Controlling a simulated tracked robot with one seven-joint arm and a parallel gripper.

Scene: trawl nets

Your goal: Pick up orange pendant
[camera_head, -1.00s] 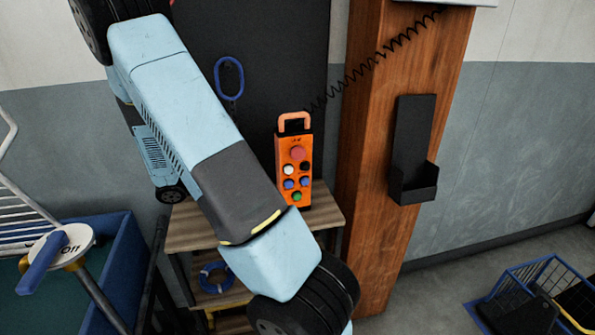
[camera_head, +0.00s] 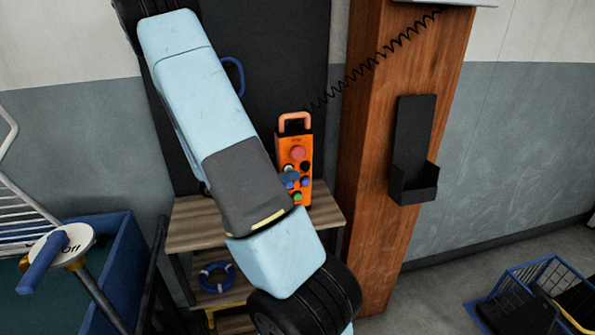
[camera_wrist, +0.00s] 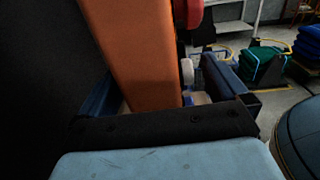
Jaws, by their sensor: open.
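The orange pendant (camera_head: 296,152) stands upright on the wooden shelf's top, with an orange loop handle and coloured buttons on its face. A small blue-grey part, seemingly a fingertip, overlaps the pendant's buttons in the head view; the rest of my gripper is hidden behind the arm. In the wrist view the pendant (camera_wrist: 140,45) rises large between the two blue fingers of my gripper (camera_wrist: 158,80). The fingers are open, one on each side of it. Whether either finger touches it I cannot tell.
The wooden shelf (camera_head: 190,232) holds a blue coil (camera_head: 217,277) lower down. A wooden post (camera_head: 375,150) with an empty black holder (camera_head: 413,165) stands to the right. A blue bin (camera_head: 118,260) is at left.

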